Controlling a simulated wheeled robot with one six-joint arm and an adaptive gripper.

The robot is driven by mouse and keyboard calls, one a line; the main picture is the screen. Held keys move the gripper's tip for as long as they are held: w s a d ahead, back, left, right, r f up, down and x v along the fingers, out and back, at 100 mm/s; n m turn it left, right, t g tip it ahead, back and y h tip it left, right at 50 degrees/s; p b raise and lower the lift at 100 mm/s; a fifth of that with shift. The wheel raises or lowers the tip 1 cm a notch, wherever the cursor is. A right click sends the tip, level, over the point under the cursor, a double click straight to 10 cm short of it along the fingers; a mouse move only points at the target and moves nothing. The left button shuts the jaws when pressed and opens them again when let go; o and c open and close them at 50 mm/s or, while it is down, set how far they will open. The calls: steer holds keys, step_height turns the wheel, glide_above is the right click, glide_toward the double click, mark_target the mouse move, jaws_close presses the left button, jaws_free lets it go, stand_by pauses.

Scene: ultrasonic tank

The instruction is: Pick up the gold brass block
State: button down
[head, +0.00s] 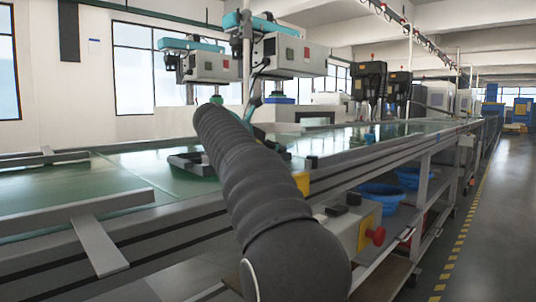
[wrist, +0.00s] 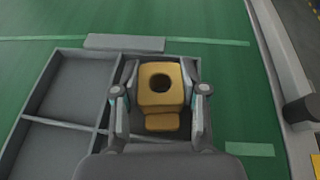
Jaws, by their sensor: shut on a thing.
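The gold brass block (wrist: 160,76) is a boxy yellow piece with a round dark hole in its top and a lower step toward me. It shows in the middle of the wrist view. My gripper (wrist: 160,97) has one finger on each side of the block and is shut on it. The block appears over or in the right-hand compartment of a grey divided tray (wrist: 41,85); I cannot tell whether it touches the tray floor. In the head view my dark ribbed arm hides the block and gripper.
The tray lies on a green work surface (wrist: 240,110). A grey bar (wrist: 124,42) lies at the tray's far edge. A grey rail (wrist: 283,90) borders the surface on the right. In the head view, a machine head (head: 288,54) hangs above the bench, and blue bowls (head: 380,196) sit on a lower shelf.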

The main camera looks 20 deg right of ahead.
steer(key=shift+f, duration=0.25)
